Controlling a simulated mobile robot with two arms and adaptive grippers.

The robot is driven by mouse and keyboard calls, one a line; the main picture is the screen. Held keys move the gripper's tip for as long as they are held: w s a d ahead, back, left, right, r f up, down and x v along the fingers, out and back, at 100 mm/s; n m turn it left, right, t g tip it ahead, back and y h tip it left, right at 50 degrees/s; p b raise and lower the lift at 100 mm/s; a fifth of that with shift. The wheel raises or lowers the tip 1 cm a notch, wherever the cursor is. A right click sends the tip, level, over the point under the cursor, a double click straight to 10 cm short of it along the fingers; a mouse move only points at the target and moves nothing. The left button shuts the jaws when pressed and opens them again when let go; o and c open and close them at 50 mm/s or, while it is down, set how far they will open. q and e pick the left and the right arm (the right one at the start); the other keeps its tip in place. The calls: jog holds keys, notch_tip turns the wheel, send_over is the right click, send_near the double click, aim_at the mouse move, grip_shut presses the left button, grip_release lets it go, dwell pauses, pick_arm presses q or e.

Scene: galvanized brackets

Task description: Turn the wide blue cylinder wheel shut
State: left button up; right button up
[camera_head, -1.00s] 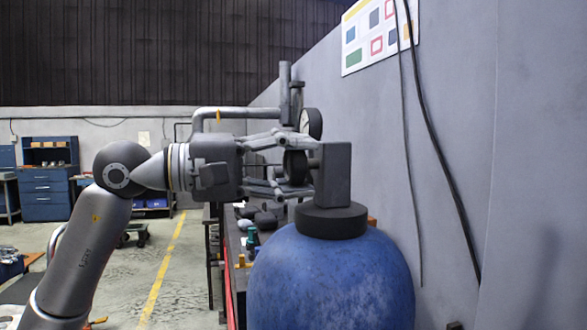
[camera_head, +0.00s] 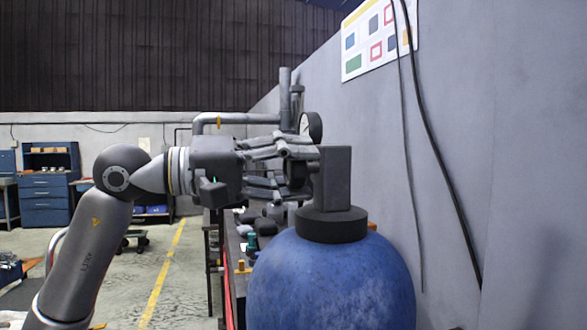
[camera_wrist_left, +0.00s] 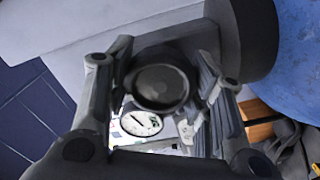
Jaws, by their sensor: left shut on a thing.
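The wide blue cylinder (camera_head: 330,285) stands at the lower middle of the head view, with a dark collar (camera_head: 331,225) and a grey valve block (camera_head: 334,178) on top. It also shows at the right edge of the left wrist view (camera_wrist_left: 300,60). My left gripper (camera_head: 303,168) reaches in from the left, level with the block. Its fingers are shut on the dark round wheel (camera_wrist_left: 160,86), which sits between them in the left wrist view. In the head view the fingers mostly hide the wheel. My right gripper is not in view.
A pipe with a gauge (camera_head: 311,126) stands behind the gripper. A grey wall with hanging cables (camera_head: 430,130) closes off the right side. A bench with small fittings (camera_head: 250,243) lies behind the cylinder. Open floor (camera_head: 140,270) is at the left.

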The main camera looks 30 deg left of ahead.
pick_arm(q)
jog(key=o, duration=1.1)
jog(key=shift+c, duration=0.2)
jog(key=shift+s+a+f, duration=0.1)
jog(key=shift+s+a, duration=0.2)
jog(key=shift+a, duration=0.05)
jog(key=v, duration=1.1)
jog(key=shift+d, duration=0.1)
